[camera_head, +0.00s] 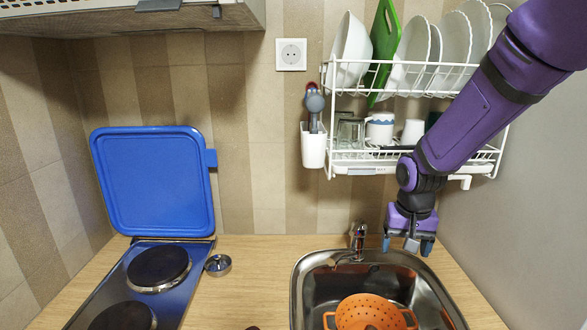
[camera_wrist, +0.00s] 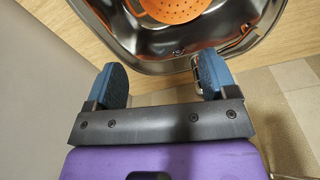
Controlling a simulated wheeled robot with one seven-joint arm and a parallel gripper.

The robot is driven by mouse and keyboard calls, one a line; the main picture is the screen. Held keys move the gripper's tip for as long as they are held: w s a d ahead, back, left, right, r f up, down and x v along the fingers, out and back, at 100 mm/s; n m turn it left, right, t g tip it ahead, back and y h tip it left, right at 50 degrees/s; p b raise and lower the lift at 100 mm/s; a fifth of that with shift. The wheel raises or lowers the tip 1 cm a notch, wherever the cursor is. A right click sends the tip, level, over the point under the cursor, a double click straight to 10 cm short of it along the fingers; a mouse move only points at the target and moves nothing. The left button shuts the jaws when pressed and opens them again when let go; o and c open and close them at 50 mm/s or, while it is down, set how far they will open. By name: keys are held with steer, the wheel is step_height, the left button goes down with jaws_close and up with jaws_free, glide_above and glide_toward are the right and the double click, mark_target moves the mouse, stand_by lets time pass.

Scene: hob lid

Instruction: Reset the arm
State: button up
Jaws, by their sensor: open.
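My purple arm comes in from the upper right in the head view, and my gripper (camera_head: 408,246) hangs fingers down over the back right part of the sink. In the wrist view my gripper (camera_wrist: 160,85) has its two blue fingers wide apart with nothing between them. The hob lid (camera_head: 155,182) is a blue panel standing upright against the wall behind the hob (camera_head: 140,282). My gripper is well to the right of the lid and apart from it.
The steel sink (camera_head: 308,287) holds an orange colander (camera_head: 370,311); the tap (camera_head: 357,238) stands behind it. A white dish rack (camera_head: 420,157) with plates and cups hangs on the wall, close behind my arm. The counter (camera_head: 255,285) between hob and sink is mostly clear.

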steer(key=s+d+r+n+t, duration=0.1)
steer(key=s+d+r+t, duration=0.1)
steer(key=s+r, duration=0.7)
steer(key=s+d+r+n+t, duration=0.1)
steer(key=s+d+r+t, duration=0.1)
steer(key=s+r, duration=0.7)
steer(key=s+d, duration=0.1)
steer(key=s, duration=0.4)
steer(key=shift+s+d+r, duration=0.25)
steer(key=shift+d+r, duration=0.05)
steer(key=shift+r, duration=0.1)
